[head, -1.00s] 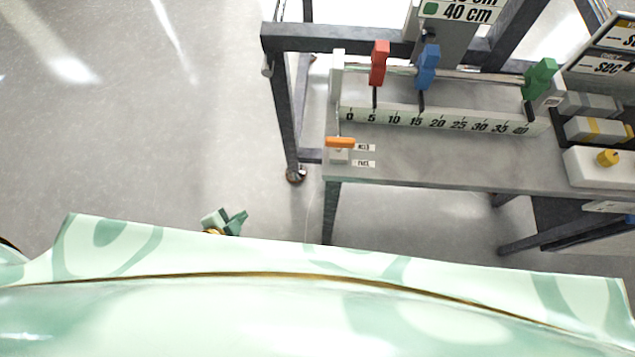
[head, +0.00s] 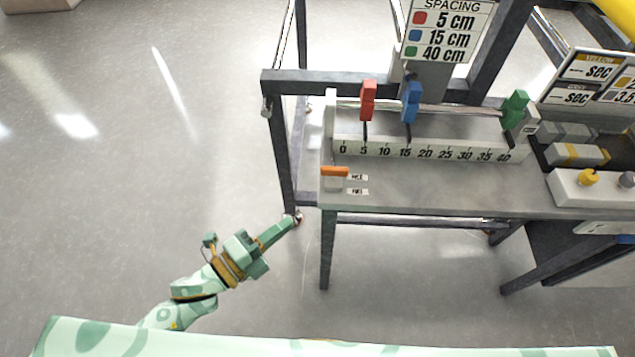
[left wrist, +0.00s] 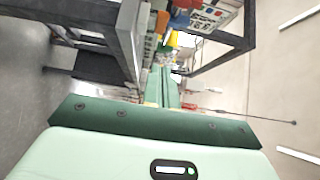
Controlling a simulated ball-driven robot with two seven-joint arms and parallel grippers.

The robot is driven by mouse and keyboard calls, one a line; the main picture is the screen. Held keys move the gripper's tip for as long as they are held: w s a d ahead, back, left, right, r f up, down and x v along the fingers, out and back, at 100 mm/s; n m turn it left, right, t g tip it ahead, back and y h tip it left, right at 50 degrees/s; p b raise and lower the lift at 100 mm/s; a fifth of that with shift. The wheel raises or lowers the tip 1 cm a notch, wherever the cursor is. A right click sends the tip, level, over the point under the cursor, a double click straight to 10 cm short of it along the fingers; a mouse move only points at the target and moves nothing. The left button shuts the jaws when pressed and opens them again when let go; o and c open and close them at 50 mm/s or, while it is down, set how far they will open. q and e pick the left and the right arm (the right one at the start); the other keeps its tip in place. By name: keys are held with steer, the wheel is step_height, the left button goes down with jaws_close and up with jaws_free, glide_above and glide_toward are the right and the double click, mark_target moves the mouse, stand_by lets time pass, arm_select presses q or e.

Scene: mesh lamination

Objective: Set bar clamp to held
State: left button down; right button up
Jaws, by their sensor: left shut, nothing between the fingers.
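The bar clamp's orange lever (head: 335,171) sits at the left end of the grey bench, beside two small white labels (head: 357,184) whose text is too small to read surely; the lever lies across the upper one's level. Red (head: 367,100), blue (head: 411,102) and green (head: 514,110) sliders stand on the rail behind a scale, near 5, 15 and 40. My left gripper (head: 294,220) is shut and empty, below and left of the bench's front left corner, apart from the lever. In the left wrist view its fingers (left wrist: 163,88) point towards the bench. My right gripper is not in view.
The bench (head: 440,190) has a dark frame post at its left. A spacing sign (head: 447,30) stands behind the rail. A white box with a yellow knob (head: 588,178) and grey blocks lie at the right. Floor at the left is clear.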

mark_target(332, 173)
arm_select(q)
steer(key=x, duration=0.4)
steer(key=w+a+x, duration=0.1)
steer(key=x, duration=0.3)
steer(key=b+x, duration=0.1)
steer(key=x, duration=0.3)
steer(key=shift+w+a+f, duration=0.1)
steer(key=shift+w+a, duration=0.25)
steer(key=shift+a, duration=0.05)
steer(key=shift+w, duration=0.3)
